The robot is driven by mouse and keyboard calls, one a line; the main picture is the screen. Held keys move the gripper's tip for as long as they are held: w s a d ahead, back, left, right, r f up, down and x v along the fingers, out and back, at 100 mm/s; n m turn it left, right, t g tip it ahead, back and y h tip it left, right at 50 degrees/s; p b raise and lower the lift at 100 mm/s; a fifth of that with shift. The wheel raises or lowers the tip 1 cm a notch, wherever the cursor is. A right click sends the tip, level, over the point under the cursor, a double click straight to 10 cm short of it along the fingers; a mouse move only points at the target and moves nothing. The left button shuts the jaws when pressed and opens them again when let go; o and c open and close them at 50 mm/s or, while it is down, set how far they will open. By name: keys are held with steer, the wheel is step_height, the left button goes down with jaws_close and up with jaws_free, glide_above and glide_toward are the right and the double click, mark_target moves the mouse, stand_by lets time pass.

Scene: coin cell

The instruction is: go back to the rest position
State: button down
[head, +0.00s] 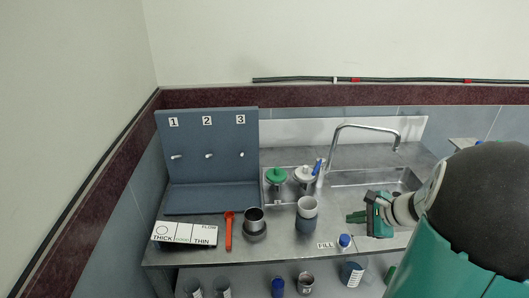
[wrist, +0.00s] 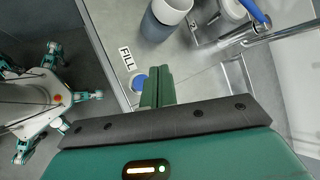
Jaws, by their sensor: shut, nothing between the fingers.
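My gripper (head: 357,217) is green and dark, and it hangs above the right part of the steel counter (head: 272,256). In the wrist view its two green fingers (wrist: 158,84) are together with nothing between them. A small blue-capped container (head: 345,240) stands beside the FILL label (head: 325,245), just below and left of my gripper. In the wrist view the blue cap (wrist: 139,82) shows right beside the fingertips; I cannot tell the height between them.
A grey-and-white cup (head: 306,213) stands left of my gripper, with a metal cup (head: 254,222) and a red spoon (head: 229,230) further left. A blue-grey panel numbered 1 to 3 (head: 208,150) stands behind. The tap (head: 366,128) rises over the sink. Several containers sit on the shelf below.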

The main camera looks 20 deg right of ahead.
steer(key=shift+a, duration=0.1)
steer(key=a+r+n+g, duration=0.25)
steer(key=a+n, duration=0.25)
steer(key=a, duration=0.3)
steer(key=a+r+n+g, duration=0.1)
steer(key=a+r+n, duration=0.3)
steer(key=a, duration=0.3)
steer(key=s+a+r+n+h, duration=0.3)
steer(key=s+a+r+n, duration=0.3)
steer(key=s+a+n, duration=0.3)
steer(key=a+n, duration=0.3)
steer(key=n, duration=0.1)
steer(key=shift+s+t+h, duration=0.35)
steer(key=shift+h, duration=0.05)
